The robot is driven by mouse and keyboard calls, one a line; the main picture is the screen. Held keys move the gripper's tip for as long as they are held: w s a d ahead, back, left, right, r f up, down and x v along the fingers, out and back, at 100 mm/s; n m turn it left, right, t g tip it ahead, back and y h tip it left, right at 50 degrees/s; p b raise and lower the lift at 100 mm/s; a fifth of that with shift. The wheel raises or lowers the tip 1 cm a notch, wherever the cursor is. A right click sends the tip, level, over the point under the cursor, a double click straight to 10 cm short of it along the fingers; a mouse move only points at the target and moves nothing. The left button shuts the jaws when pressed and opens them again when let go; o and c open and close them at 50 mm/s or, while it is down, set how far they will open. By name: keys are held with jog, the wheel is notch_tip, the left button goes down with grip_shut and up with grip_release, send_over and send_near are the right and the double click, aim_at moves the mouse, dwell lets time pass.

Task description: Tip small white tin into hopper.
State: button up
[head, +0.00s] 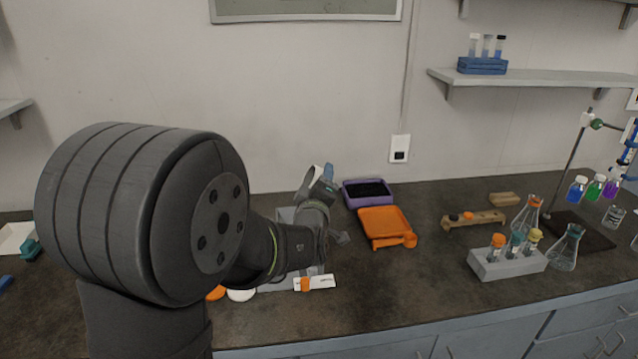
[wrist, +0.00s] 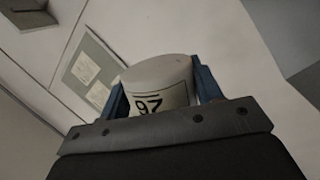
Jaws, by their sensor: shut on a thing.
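The small white tin (wrist: 158,78) is between the blue fingers of my gripper (wrist: 160,90) in the wrist view. My gripper is shut on it, and the dark print "97" shows on its side. The tin is tilted in that view, with the wall behind it. In the head view my gripper (head: 327,173) is partly hidden by my wrist, and I cannot make out the tin. A grey boxy thing (head: 287,214) shows in part behind my arm; I cannot tell whether it bears the hopper. The hopper is not clearly visible.
A purple tray (head: 346,194) with dark contents and an orange tray (head: 367,226) lie right of my gripper. White (head: 241,295) and orange (head: 216,293) round things lie near the front. A grey tube rack (head: 507,265) and flasks (head: 565,250) stand at right.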

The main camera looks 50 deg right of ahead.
jog(key=m, duration=0.4)
jog(key=shift+d+f+m+g+y, duration=0.1)
jog(key=shift+m+g+y, duration=0.2)
jog(key=shift+g+y, duration=0.1)
jog(key=m, duration=0.2)
jog(key=m+y, duration=0.1)
jog(key=m, duration=0.1)
jog(key=shift+w+a, duration=0.1)
jog(key=shift+a, duration=0.1)
dwell(0.4)
jog(key=shift+w+a+r+m+y, duration=0.15)
jog(key=shift+m+y, duration=0.2)
jog(key=shift+m, duration=0.25)
jog(key=shift+w+a+r+m+y, duration=0.1)
jog(key=shift+m+y, duration=0.25)
jog(key=shift+m, duration=0.25)
